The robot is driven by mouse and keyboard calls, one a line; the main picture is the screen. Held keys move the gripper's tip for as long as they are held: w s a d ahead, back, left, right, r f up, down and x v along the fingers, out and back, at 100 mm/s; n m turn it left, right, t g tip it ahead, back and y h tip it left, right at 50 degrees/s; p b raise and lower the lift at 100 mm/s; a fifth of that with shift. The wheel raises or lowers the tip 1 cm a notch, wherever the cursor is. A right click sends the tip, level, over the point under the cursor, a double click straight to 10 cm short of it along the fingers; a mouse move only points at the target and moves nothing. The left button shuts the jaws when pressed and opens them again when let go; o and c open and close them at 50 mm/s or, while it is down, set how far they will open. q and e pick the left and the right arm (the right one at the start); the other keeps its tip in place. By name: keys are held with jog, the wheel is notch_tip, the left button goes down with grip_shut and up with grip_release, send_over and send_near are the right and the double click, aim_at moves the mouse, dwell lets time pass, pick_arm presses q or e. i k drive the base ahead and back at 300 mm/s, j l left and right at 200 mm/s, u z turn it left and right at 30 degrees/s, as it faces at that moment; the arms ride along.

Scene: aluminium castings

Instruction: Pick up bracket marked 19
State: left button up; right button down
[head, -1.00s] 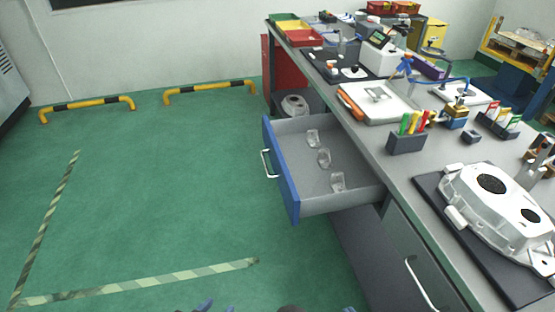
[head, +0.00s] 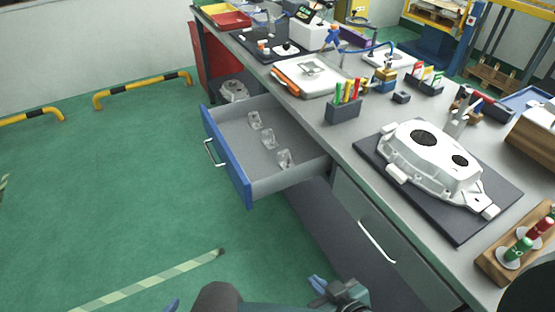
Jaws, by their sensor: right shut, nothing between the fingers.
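Three small pale metal brackets lie in a row in the open blue-fronted drawer (head: 228,158): a far one (head: 255,121), a middle one (head: 268,139) and a near one (head: 285,158). Another metal piece (head: 312,67) rests on a white slab on the bench. No number can be read on any of them, so I cannot tell which is marked 19. My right gripper (head: 318,284) is at the bottom edge, shut and empty, well below the drawer in the picture. Only a blue tip of my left gripper (head: 172,305) shows at the bottom edge; its jaws are cut off.
The grey bench (head: 330,138) runs along the right. It carries a large casting (head: 430,160) on a dark mat, a pen holder (head: 344,109) and a wooden rack (head: 515,250). The drawer juts into the aisle.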

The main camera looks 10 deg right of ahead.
aim_at(283, 158)
jog(key=z, duration=0.6)
jog(key=j+z, duration=0.25)
jog(key=z, duration=0.15)
jog(key=j+z, duration=0.25)
jog(key=z, duration=0.2)
jog(key=k+j+z, duration=0.1)
jog(key=j+z, duration=0.15)
jog(key=z, duration=0.15)
jog(key=k+j+z, duration=0.15)
jog(key=j, duration=0.2)
jog(key=k+j+z, duration=0.15)
jog(key=j, duration=0.15)
jog(key=k+j+z, duration=0.15)
jog(key=j, duration=0.6)
jog(key=i, duration=0.7)
